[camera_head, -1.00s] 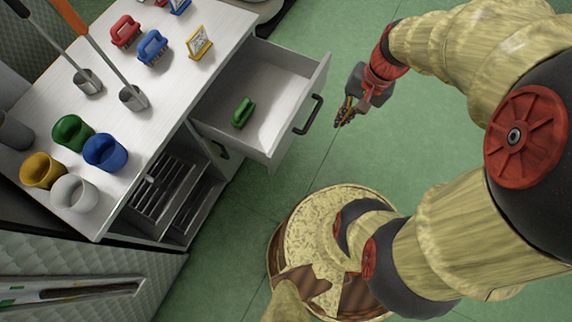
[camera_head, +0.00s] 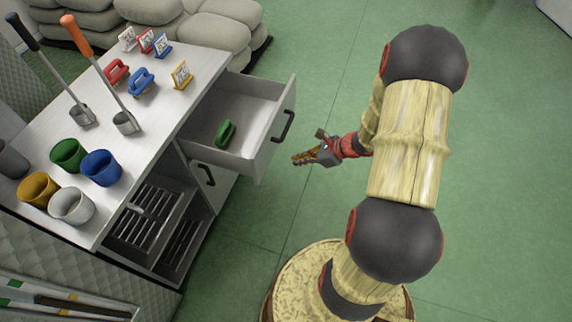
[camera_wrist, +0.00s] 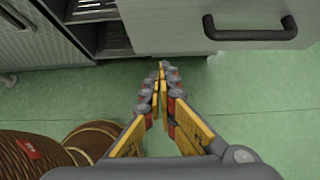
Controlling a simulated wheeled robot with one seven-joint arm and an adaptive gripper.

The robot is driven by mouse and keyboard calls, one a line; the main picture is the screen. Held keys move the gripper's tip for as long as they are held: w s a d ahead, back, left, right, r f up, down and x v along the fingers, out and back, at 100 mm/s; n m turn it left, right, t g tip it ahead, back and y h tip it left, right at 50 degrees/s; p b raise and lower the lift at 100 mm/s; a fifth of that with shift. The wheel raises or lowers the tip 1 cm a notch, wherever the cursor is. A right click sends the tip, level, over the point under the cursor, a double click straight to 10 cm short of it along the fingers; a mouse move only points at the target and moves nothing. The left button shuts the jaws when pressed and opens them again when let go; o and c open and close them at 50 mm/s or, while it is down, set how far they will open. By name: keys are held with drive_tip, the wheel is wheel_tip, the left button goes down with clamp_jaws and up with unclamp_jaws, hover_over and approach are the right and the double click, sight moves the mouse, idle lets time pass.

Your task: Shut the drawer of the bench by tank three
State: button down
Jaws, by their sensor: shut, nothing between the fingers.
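The drawer (camera_head: 262,140) of the white bench (camera_head: 165,75) is pulled out at its right side. A green brush (camera_head: 226,133) lies inside it. A dark bar handle (camera_head: 283,126) is on the drawer front. My gripper (camera_head: 295,160) is shut and empty, just right of the drawer front and a little below the handle in the head view, apart from it. In the wrist view my gripper (camera_wrist: 162,68) points toward the lower edge of the drawer front (camera_wrist: 165,25), with the handle (camera_wrist: 250,30) to its right.
Green, yellow, white and blue cups (camera_head: 101,168), brushes (camera_head: 141,82), small signs and two long-handled scoops stand on the bench top. Open shelves (camera_head: 150,220) are below. Full sacks (camera_head: 195,30) lie behind the bench. Green floor right of the drawer is clear.

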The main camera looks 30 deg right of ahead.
drive_tip(key=b, duration=0.3)
approach(264, 165)
wheel_tip(264, 165, down, 3)
drive_tip(key=s, duration=0.2)
drive_tip(key=shift+w+a+b, duration=0.15)
drive_tip(key=shift+w+a, duration=0.25)
drive_tip(key=shift+w, duration=0.3)
drive_tip(key=shift+w+a+b, duration=0.15)
drive_tip(key=shift+w+a, duration=0.2)
drive_tip(key=shift+w, duration=0.35)
drive_tip(key=shift+w+a+b, duration=0.15)
drive_tip(key=shift+w+a, duration=0.25)
drive_tip(key=shift+w, duration=0.3)
drive_tip(key=shift+w, duration=0.1)
drive_tip(key=w+a, duration=0.6)
drive_tip(key=w, duration=0.2)
drive_tip(key=w+a, duration=0.7)
drive_tip(key=w, duration=0.1)
drive_tip(key=w+a, duration=0.6)
drive_tip(key=w, duration=0.3)
drive_tip(key=shift+a, duration=0.35)
drive_tip(key=shift+w+a+r, duration=0.1)
drive_tip(key=shift+w+a, duration=0.1)
drive_tip(key=shift+w, duration=0.1)
